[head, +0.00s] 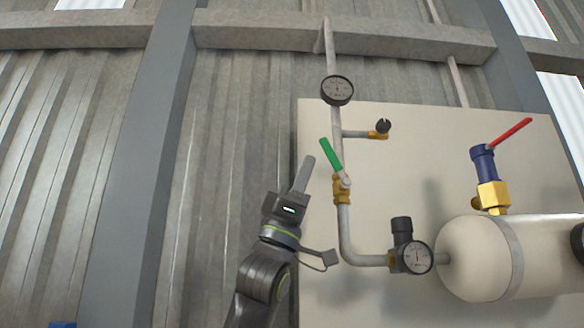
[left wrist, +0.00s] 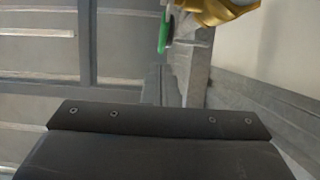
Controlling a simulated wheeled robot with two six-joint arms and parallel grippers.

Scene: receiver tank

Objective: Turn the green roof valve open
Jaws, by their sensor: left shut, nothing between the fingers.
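The green valve handle (head: 331,154) sits on a brass valve body (head: 342,189) in the vertical pipe. The handle tilts up and to the left from the valve. My left gripper (head: 304,172) is shut and empty, pointing up, just left of the green handle, with a small gap in the head view. In the left wrist view the green handle (left wrist: 166,30) shows at the top, close to the fingers (left wrist: 155,85), with the brass body (left wrist: 222,8) to its right. Whether the fingers touch the handle cannot be told. My right gripper is out of view.
A round gauge (head: 337,90) is above the valve and another gauge (head: 418,257) is at lower right. A white tank (head: 476,258) with a red-handled valve (head: 510,133) stands at the right. A small brass side tap (head: 379,134) juts right. The corrugated wall (head: 225,130) at left is bare.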

